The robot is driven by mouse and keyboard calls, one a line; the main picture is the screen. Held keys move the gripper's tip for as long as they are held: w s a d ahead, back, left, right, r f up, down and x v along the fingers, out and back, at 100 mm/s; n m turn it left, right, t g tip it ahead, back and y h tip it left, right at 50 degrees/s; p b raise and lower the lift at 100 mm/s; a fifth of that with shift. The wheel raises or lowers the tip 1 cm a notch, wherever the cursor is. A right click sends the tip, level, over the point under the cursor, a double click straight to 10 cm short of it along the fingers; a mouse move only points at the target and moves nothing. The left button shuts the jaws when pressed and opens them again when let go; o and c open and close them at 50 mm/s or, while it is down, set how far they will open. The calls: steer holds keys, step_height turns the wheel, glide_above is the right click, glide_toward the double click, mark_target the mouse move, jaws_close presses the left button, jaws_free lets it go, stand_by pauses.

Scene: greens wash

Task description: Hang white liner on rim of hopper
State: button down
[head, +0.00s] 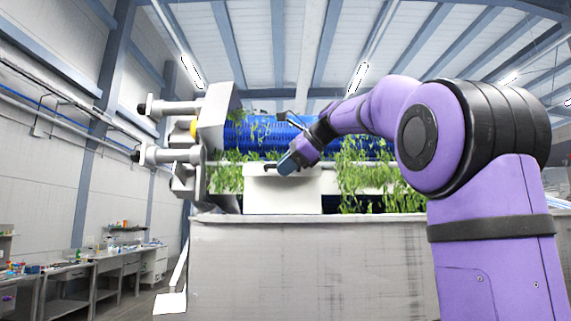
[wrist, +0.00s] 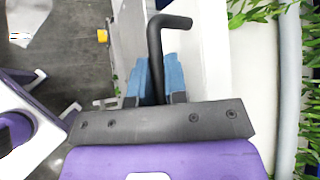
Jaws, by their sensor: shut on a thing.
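A white box-like panel, which I take to be the white liner (head: 283,194), stands upright at the middle of the head view, with a dark handle bar along its top. Its lower edge meets the rim of the pale grey hopper (head: 310,260) in the picture; I cannot tell whether it hangs on it. My gripper (head: 288,164) is at the top of the liner. In the wrist view, the blue fingers of my gripper (wrist: 162,78) are closed around a bent black bar (wrist: 156,50). White surfaces (wrist: 213,50) stand beside the fingers.
A blue ribbed drum (head: 260,132) with green leaves (head: 360,175) around it lies behind the liner. Grey metal machine parts (head: 170,155) stick out at its left. Workbenches (head: 90,265) stand far left, with open floor before them. Leaves (wrist: 240,12) also show at right in the wrist view.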

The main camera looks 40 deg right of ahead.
steer(key=shift+s+f, duration=0.1)
steer(key=shift+f, duration=6.55)
steer(key=c, duration=1.1)
jaws_free()
steer(key=v, duration=1)
steer(key=shift+s+d+r, duration=0.1)
steer(key=shift+s+r, duration=0.1)
steer(key=shift+s, duration=0.1)
